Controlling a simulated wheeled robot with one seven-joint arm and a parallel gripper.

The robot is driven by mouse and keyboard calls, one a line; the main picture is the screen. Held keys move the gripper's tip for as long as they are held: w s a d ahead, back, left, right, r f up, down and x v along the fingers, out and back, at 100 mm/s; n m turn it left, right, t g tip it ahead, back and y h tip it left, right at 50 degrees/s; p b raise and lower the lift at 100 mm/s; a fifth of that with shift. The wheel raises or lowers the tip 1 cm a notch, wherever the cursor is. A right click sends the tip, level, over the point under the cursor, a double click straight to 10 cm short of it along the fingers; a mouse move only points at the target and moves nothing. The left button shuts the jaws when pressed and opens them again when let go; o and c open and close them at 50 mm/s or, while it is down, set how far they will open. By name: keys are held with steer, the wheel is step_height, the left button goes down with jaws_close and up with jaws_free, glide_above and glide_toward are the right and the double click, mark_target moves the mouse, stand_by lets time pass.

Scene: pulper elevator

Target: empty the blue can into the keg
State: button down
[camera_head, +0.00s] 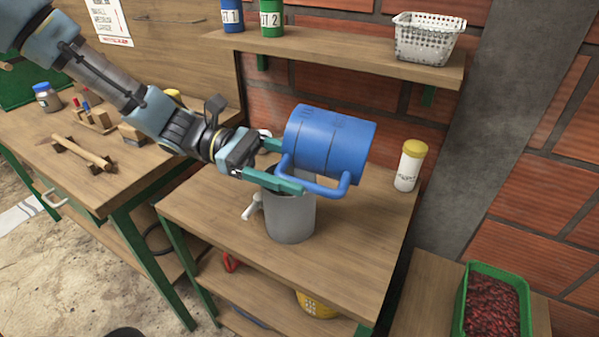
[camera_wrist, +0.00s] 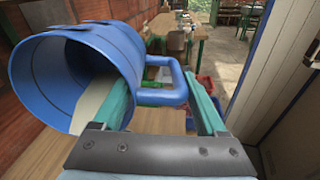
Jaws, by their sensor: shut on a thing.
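The blue can (camera_head: 335,140) lies on its side in the air, above the grey keg (camera_head: 290,218) on the wooden bench. My gripper (camera_head: 287,167) is shut on the can's blue handle. In the wrist view the can (camera_wrist: 80,55) shows at the left with its open mouth toward the camera, and the handle (camera_wrist: 176,82) is between my fingers. A pale beige patch shows inside the can; I cannot tell if it is contents or lit wall. The keg stands upright with a pale tap at its left. Its top is partly hidden by my gripper and the handle.
A white bottle with a yellow lid (camera_head: 410,165) stands at the bench's back right. A shelf (camera_head: 340,55) above holds a white basket (camera_head: 428,38) and two labelled cans. The front of the bench is clear. A green crate of red berries (camera_head: 492,303) is at lower right.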

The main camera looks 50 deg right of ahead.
steer(key=shift+w+a+f+g+h+b, duration=0.15)
steer(key=shift+w+g+h+b, duration=0.25)
steer(key=shift+g, duration=0.7)
steer(key=shift+w+a+r+g+h+b, duration=0.15)
steer(key=shift+w+g+h+b, duration=0.3)
steer(key=shift+g, duration=0.65)
steer(key=shift+w+a+f+g+h+b, duration=0.2)
steer(key=shift+w+g+b, duration=0.3)
steer(key=shift+g, duration=0.6)
